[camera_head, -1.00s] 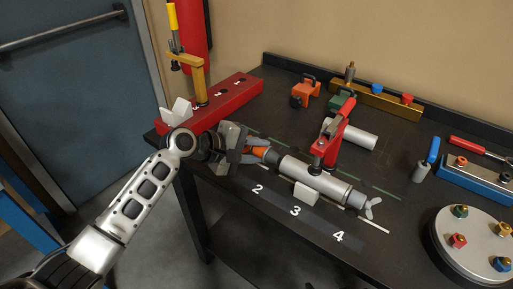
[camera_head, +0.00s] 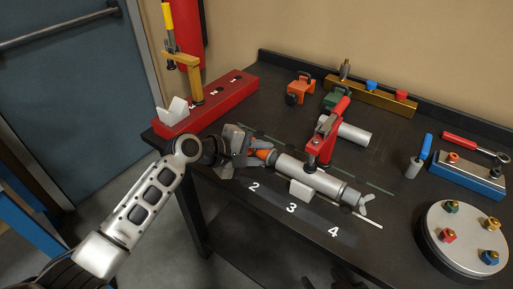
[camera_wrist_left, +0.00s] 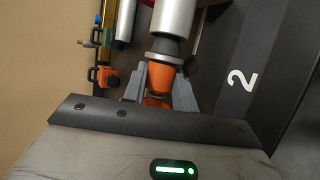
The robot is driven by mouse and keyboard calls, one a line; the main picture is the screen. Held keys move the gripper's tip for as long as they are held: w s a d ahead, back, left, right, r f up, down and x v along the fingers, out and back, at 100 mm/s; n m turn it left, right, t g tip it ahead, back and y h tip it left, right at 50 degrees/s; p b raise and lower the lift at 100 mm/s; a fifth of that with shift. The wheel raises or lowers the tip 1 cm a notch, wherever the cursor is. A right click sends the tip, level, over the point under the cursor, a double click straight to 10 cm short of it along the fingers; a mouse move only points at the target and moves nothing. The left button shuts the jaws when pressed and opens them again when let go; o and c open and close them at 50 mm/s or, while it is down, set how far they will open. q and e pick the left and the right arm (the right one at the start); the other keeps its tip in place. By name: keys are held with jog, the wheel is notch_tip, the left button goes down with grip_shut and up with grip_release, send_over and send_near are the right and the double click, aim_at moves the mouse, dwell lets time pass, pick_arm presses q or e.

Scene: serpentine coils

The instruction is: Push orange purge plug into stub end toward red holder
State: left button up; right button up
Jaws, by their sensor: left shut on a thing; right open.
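The orange purge plug (camera_head: 264,154) is at the left end of a silver pipe stub (camera_head: 318,181) lying on the dark bench. My left gripper (camera_head: 253,153) is shut on the plug, its grey fingers on either side of it. In the left wrist view the plug (camera_wrist_left: 160,78) is in line with the pipe (camera_wrist_left: 174,18), its front at a dark collar (camera_wrist_left: 166,48); how deep it sits is hidden. A red holder clamp (camera_head: 320,145) with a raised red handle stands over the pipe's middle. My right gripper is not in view.
A white block (camera_head: 301,190) stands at the pipe's front side. A wing-nut fitting (camera_head: 366,203) is on its right end. A red block (camera_head: 222,100) with a yellow-handled clamp is at the left. Another silver cylinder (camera_head: 354,133) lies behind. The numbered front strip is clear.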

pick_arm(q)
jog(key=shift+s+d+r, duration=0.1)
jog(key=shift+s+d, duration=0.05)
jog(key=shift+d, duration=0.05)
pick_arm(e)
jog(key=shift+r, duration=0.25)
jog(key=shift+w+d, duration=0.1)
jog(key=shift+w, duration=0.05)
pick_arm(q)
jog(key=shift+d+p, duration=0.15)
jog(key=shift+p, duration=0.15)
pick_arm(e)
jog(key=shift+r, duration=0.25)
